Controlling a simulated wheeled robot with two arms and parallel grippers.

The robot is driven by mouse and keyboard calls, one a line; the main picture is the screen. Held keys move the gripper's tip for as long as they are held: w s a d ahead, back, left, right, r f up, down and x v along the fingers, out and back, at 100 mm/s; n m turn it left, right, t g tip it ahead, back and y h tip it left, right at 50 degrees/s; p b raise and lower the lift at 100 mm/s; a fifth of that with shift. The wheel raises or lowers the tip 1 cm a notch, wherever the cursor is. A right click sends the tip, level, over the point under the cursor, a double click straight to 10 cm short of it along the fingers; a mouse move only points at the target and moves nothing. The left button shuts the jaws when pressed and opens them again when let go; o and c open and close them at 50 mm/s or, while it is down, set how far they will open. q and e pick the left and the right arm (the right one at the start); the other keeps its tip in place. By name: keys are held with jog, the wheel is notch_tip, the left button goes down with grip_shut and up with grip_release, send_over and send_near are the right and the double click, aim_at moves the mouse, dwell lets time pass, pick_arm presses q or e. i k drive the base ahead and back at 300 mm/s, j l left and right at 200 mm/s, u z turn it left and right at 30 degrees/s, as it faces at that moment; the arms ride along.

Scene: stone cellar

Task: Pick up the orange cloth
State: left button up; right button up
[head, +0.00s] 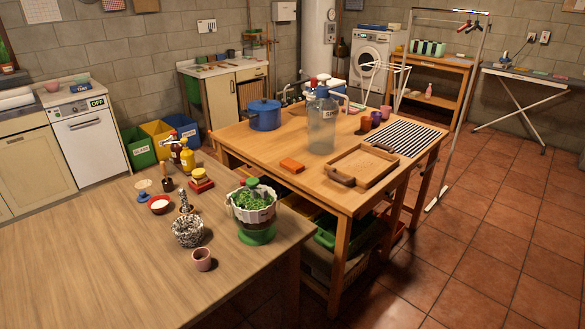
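A small orange folded piece (292,166), which looks like the orange cloth, lies flat on the wooden work table (262,145) in the middle of the room. It lies apart from the things around it, near the table's near left side. Neither of my grippers shows in the head view, and nothing is seen touching the cloth.
Around the cloth stand a blue pot (265,115), a clear jar (322,125) and a wooden tray (361,167). A striped mat (402,136) lies farther right. The tiled floor (500,225) at right is clear.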

aim_at(294, 166)
jog(key=i+l+u, duration=0.1)
jog(key=i+l, duration=0.2)
jog(key=i+l+u, duration=0.15)
jog(key=i+l, duration=0.2)
jog(key=i+l+u, duration=0.1)
jog(key=i+l, duration=0.15)
jog(key=l, duration=0.15)
jog(key=i+l+u, duration=0.15)
jog(key=i+l, duration=0.15)
jog(key=i+l+u, duration=0.1)
jog(key=i+l, duration=0.15)
jog(key=l, duration=0.25)
